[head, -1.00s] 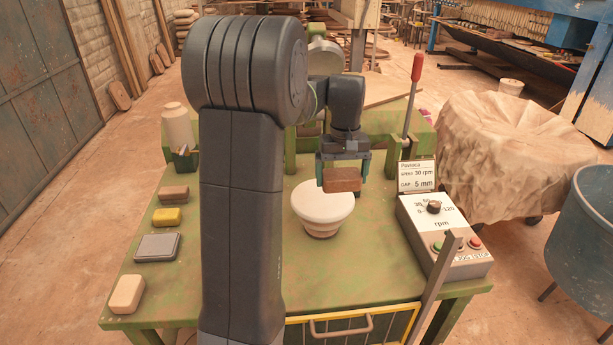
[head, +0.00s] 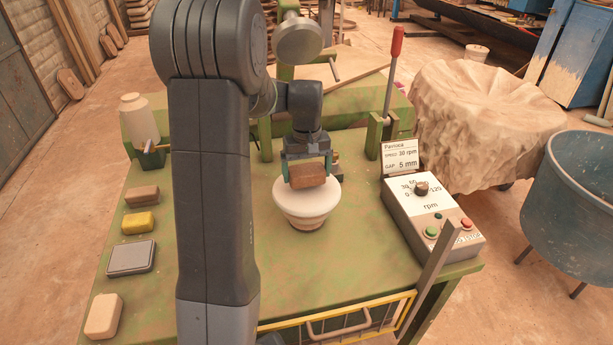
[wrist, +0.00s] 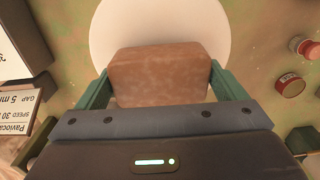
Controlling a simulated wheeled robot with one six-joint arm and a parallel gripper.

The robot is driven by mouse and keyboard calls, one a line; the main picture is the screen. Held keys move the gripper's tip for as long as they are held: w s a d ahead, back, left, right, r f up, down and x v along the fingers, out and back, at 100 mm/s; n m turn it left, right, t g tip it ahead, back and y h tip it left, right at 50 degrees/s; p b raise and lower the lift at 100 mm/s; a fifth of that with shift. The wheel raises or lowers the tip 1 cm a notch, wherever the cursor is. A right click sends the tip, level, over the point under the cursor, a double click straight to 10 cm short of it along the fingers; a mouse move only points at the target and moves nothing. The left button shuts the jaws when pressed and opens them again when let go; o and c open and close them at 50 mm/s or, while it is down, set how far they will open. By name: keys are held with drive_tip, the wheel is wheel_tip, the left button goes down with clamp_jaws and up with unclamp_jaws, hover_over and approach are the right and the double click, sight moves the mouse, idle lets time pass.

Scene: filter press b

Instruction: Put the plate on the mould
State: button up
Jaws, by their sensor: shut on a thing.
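My gripper (head: 307,171) is shut on a brown, rough block (head: 308,176), gripped by its two ends between the green-tinted fingers. In the wrist view the block (wrist: 160,76) spans the fingers, with a white disc (wrist: 160,25) behind it. In the head view the white, round-topped piece (head: 306,204) sits on the table, tapering to a stepped brownish base (head: 307,224). The block overlaps the far part of the white top. I cannot tell whether they touch. Nothing I see is clearly named as the plate or the mould.
The green table (head: 330,265) has free room in front and to the right. A control box (head: 432,215) with knob and buttons stands at the right, beside an upright red-handled lever (head: 393,75). Several small blocks and a grey pad (head: 131,258) line the left edge.

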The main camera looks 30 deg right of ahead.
sight(307, 179)
drive_tip(key=shift+f, duration=1.1)
drive_tip(key=shift+f, duration=0.2)
drive_tip(key=o, duration=1)
wheel_tip(307, 179, up, 12)
drive_tip(key=shift+r, duration=0.2)
